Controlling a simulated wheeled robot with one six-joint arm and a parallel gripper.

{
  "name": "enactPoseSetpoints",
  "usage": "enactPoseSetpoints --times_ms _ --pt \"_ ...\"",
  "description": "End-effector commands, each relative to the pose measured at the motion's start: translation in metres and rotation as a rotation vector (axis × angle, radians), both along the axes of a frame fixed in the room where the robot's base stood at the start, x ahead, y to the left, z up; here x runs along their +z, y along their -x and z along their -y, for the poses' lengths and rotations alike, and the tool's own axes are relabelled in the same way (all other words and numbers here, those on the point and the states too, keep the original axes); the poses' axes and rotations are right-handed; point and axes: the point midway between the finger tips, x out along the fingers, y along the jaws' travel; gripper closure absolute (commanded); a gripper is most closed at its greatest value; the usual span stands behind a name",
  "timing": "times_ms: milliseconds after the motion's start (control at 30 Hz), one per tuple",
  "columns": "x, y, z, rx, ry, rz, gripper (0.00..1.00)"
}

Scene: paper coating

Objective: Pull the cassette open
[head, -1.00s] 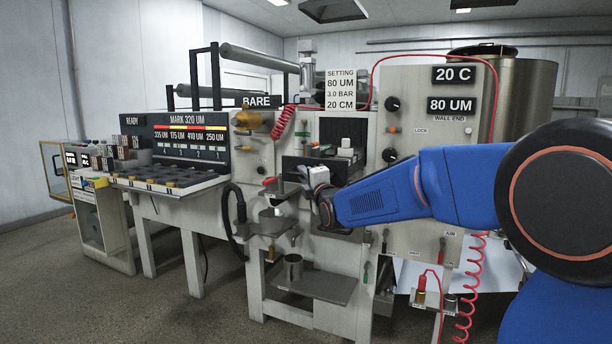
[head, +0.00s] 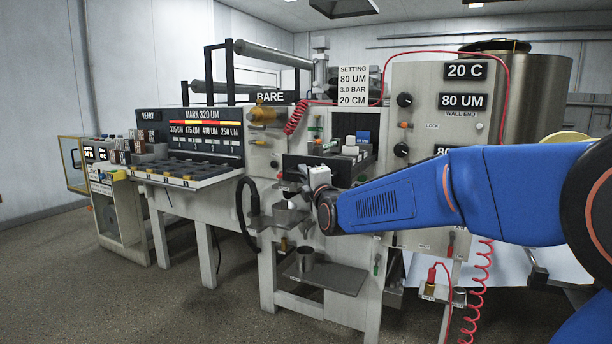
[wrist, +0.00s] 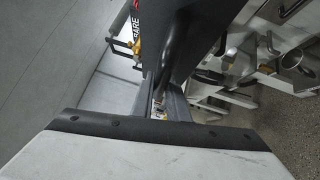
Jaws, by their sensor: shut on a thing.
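The cassette (head: 340,171) is a dark, tray-like drawer in the opening of the machine's middle section, in the head view. It stands partly out of the opening, with white, green and blue pieces showing on or just behind it. My gripper (head: 297,184) is at its front left, low, and is shut. In the wrist view my two dark fingers (wrist: 165,95) close on a dark, rounded bar (wrist: 181,45), which I take for the cassette's handle. The exact contact is hidden by the fingers and the white wrist housing.
A bench of dark pads (head: 185,172) stands to the left. A panel with knobs (head: 425,110) is to the right, behind my arm. A metal cup (head: 306,259) stands on a low shelf (head: 335,279) below. Open floor (head: 150,300) lies in front.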

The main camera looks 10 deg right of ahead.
Motion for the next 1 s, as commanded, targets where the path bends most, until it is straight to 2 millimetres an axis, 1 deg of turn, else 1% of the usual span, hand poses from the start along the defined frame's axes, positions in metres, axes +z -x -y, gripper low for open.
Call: enactPoseSetpoints --times_ms 200,233,267,300,567,667,767,1000 --pt "-0.002 0.0 0.0 0.0 0.001 -0.004 1.0" --pt "-0.002 0.0 0.0 0.0 0.001 -0.004 0.79" --pt "-0.002 0.0 0.0 0.001 0.001 -0.003 0.72" --pt "-0.002 0.0 0.0 0.001 0.001 -0.003 0.67" --pt "-0.001 0.0 0.0 0.0 0.0 -0.001 0.67" --pt "-0.001 0.003 0.001 0.0 0.0 -0.001 0.67" --pt "-0.002 0.012 0.002 0.0 0.0 -0.001 0.67" --pt "-0.007 0.05 0.008 0.001 0.0 0.0 0.67"
